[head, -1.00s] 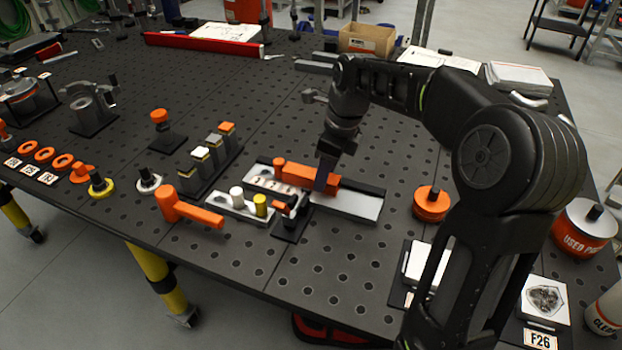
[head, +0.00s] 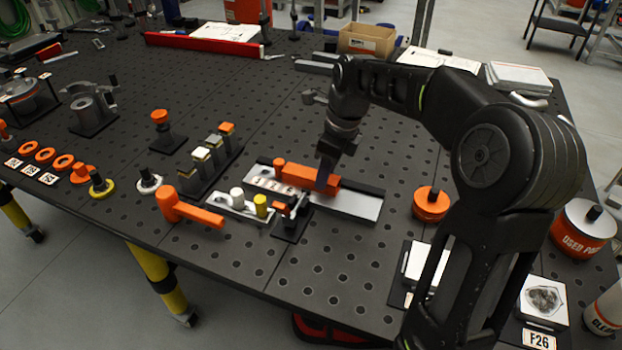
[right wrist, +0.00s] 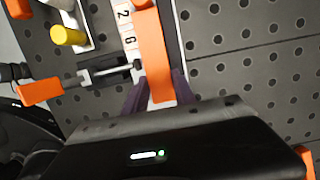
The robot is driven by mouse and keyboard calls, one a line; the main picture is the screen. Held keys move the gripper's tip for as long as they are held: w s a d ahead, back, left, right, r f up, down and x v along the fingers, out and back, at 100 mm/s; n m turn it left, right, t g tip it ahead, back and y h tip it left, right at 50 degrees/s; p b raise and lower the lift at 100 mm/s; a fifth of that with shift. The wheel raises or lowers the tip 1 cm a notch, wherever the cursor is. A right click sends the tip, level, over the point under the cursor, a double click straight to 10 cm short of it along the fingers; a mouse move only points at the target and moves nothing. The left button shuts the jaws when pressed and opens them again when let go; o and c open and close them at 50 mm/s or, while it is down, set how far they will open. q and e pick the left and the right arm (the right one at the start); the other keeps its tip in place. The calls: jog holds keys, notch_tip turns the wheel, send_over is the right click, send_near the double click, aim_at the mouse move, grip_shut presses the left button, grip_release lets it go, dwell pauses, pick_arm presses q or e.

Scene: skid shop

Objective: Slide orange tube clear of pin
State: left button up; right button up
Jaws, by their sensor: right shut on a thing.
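The orange tube (head: 304,173) lies lengthwise along a metal tray on the table, with a short upright orange piece at its left end. My right gripper (head: 325,180) is shut on the right part of the tube. In the right wrist view the tube (right wrist: 153,50) runs up from between the dark purple fingertips of my right gripper (right wrist: 155,92). A grey metal pin or rod (right wrist: 105,74) with a dark end lies crosswise left of the tube. I cannot tell whether its tip touches the tube. My left gripper is not in view.
The tray (head: 350,205) has a bare stretch to the right and printed characters to the left. A small black stand with an orange handle (head: 282,209) stands in front. An orange mallet (head: 185,210) lies left. An orange round container (head: 431,203) stands right.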

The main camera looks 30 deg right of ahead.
aim_at(339, 181)
jog(key=shift+s+d, duration=0.15)
jog(key=shift+s, duration=0.05)
jog(key=shift+s+d, duration=0.6)
jog(key=shift+s, duration=0.25)
jog(key=shift+s+d+r, duration=0.1)
jog(key=shift+s+d, duration=0.2)
jog(key=shift+s, duration=0.05)
dwell(0.5)
jog(key=shift+s+d, duration=0.4)
jog(key=shift+s, duration=0.2)
jog(key=shift+s+d, duration=0.2)
jog(key=shift+s, duration=0.1)
dwell(0.4)
jog(key=shift+s+d, duration=0.65)
jog(key=shift+s, duration=0.25)
jog(key=o, duration=1.2)
